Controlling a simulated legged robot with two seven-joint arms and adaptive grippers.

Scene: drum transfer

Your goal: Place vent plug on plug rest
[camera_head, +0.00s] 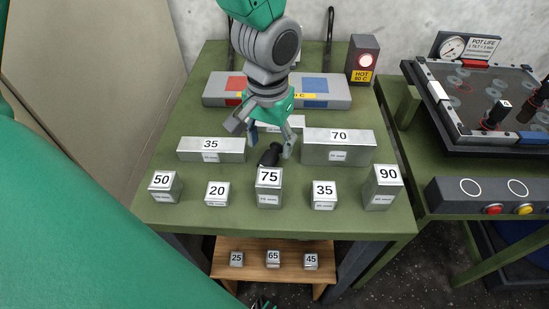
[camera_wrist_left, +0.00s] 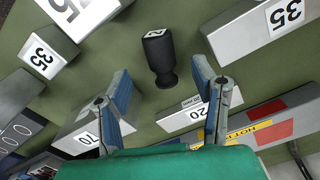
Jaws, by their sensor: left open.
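No object that I can surely name as the vent plug or the plug rest shows. A black knob-shaped piece (camera_head: 269,155) is on the green table (camera_head: 392,215), behind the block marked 75 (camera_head: 269,190). In the left wrist view, the black piece (camera_wrist_left: 158,55) has a pale label on its top and a narrow neck above a wider foot. My left gripper (camera_head: 270,142) is open and empty, pointing down just above and behind the piece. In the wrist view, its fingers (camera_wrist_left: 161,75) stand apart on either side of the piece's foot, with gaps.
Long blocks marked 35 (camera_head: 211,150) and 70 (camera_head: 338,147) flank the gripper. Several blocks line the front edge, including 50 (camera_head: 164,187) and 90 (camera_head: 382,188). A HOT lamp box (camera_head: 363,60) stands behind. A machine tray (camera_head: 480,100) is right. A wooden shelf (camera_head: 274,276) sits below.

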